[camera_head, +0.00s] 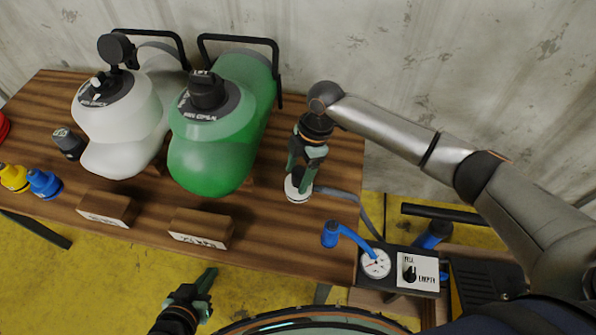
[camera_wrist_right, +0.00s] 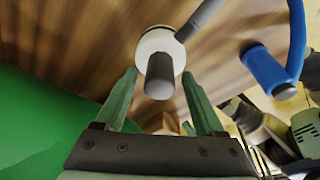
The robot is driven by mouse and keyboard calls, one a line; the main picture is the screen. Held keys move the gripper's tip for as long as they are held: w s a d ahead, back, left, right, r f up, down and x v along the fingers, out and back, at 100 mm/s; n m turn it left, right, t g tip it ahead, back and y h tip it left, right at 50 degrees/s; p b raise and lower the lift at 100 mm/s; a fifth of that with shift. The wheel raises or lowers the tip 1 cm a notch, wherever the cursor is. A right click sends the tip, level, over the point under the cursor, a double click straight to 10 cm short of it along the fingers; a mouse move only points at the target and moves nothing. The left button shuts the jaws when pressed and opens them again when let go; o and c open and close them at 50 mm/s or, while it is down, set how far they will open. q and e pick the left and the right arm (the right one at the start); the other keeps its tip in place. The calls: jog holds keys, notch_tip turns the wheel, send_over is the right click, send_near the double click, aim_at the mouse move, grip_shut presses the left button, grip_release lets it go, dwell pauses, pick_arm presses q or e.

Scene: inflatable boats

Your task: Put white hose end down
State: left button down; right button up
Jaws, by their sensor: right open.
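The white hose end (camera_head: 298,188) is a round white cap with a grey stem, at the right end of the wooden table. A grey hose runs from it to the right. My right gripper (camera_head: 303,178) is above it and open. In the right wrist view the white hose end (camera_wrist_right: 160,45) lies just ahead of and between the two spread green fingers (camera_wrist_right: 160,92), with its grey stem toward the camera. It appears to rest on the wood. My left gripper (camera_head: 211,289) is low in the head view, in front of the table, with its fingers apart and nothing between them.
Two wooden blocks (camera_head: 203,229) sit at the front edge. A blue hose end (camera_head: 331,234) and a gauge panel (camera_head: 376,263) are at the right. Blue and yellow caps (camera_head: 44,184) lie far left.

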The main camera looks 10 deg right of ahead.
jog(key=p+v, duration=0.2)
jog(key=v, duration=1)
jog(key=shift+r, duration=0.15)
dwell(3.2)
